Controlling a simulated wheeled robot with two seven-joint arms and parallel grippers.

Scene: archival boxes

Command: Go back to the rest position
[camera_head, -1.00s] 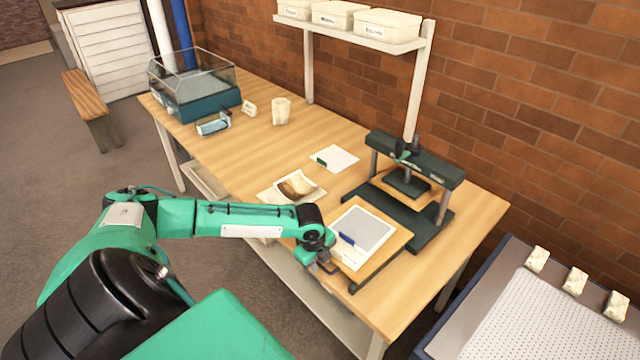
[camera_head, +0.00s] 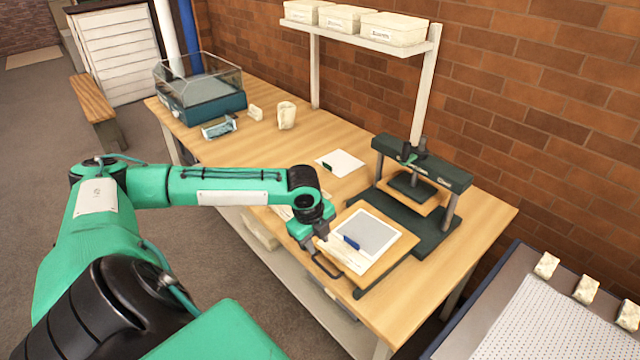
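My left arm comes in from the left. Its gripper (camera_head: 322,258) is at the front edge of the wooden table (camera_head: 255,145), beside the left edge of a wooden board (camera_head: 395,257). The board carries a grey-and-white sheet and a small blue item. The finger gap is too small and dark to judge, and I see no clear object held. My forearm and wrist cover most of a pale sheet with a brown picture on the table. My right gripper is out of view.
A dark green press (camera_head: 420,180) stands behind the board. A clear-lidded teal case (camera_head: 200,95), a cup (camera_head: 286,115) and a white card (camera_head: 340,162) are farther back. A shelf (camera_head: 365,40) holds white boxes. A wooden bench (camera_head: 93,100) stands left; a dotted-top table (camera_head: 530,320) is at right.

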